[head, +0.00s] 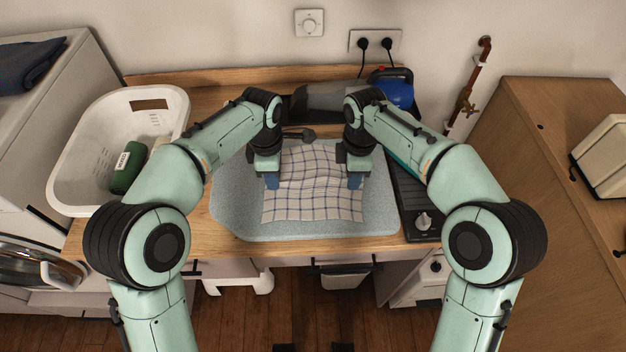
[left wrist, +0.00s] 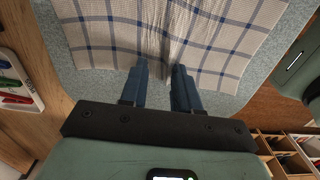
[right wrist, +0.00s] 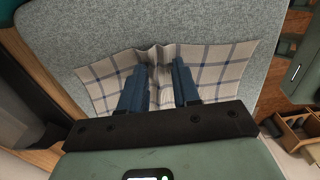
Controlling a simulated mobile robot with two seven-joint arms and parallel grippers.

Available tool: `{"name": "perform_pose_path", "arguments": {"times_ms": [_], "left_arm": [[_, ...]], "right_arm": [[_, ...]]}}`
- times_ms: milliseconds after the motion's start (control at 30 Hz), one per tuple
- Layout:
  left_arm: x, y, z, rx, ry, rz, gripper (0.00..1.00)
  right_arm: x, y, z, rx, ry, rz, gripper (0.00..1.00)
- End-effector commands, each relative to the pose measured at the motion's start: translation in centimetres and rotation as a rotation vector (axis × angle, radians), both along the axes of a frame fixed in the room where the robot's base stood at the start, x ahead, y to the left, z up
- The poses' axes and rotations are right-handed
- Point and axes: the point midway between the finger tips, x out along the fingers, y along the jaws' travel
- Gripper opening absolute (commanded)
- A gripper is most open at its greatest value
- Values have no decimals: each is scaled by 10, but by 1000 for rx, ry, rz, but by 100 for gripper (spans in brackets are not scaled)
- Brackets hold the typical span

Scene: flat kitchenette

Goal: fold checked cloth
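The checked cloth (head: 312,205), pale with dark blue lines, lies on the grey speckled mat with wrinkles across its middle. My left gripper (head: 271,182) is at its left side; my right gripper (head: 354,181) is at its right side. In the left wrist view, creases of the cloth (left wrist: 110,30) run in between the fingers of the left gripper (left wrist: 160,75). In the right wrist view, the cloth (right wrist: 215,65) is bunched up between the fingers of the right gripper (right wrist: 160,75). Both look closed on cloth, though a narrow gap shows between the fingers.
The grey mat (head: 235,205) covers the middle of the wooden counter (head: 225,250). A white laundry basket (head: 75,165) with a green bottle (head: 128,168) stands on the left. A blue kettle (head: 398,93) is at the back right, and a dark hob (head: 411,200) borders the mat's right side.

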Motion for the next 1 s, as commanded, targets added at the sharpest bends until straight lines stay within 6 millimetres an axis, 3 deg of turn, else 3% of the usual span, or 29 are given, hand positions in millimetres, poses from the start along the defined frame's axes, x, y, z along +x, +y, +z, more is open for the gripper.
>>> {"name": "perform_pose_path", "arguments": {"times_ms": [33, 167, 667, 1000], "left_arm": [[0, 0, -1, 1, 2, 0, 21], [0, 0, -1, 1, 2, 0, 0], [0, 1, 1, 2, 2, 1, 0], [13, 1, 39, 1, -24, 1, 0]], "right_arm": [[0, 0, -1, -1, 2, 0, 21], [0, 0, -1, -1, 2, 0, 0], [0, -1, 0, -3, 4, 0, 0], [13, -1, 39, -2, -23, -1, 0]]}}
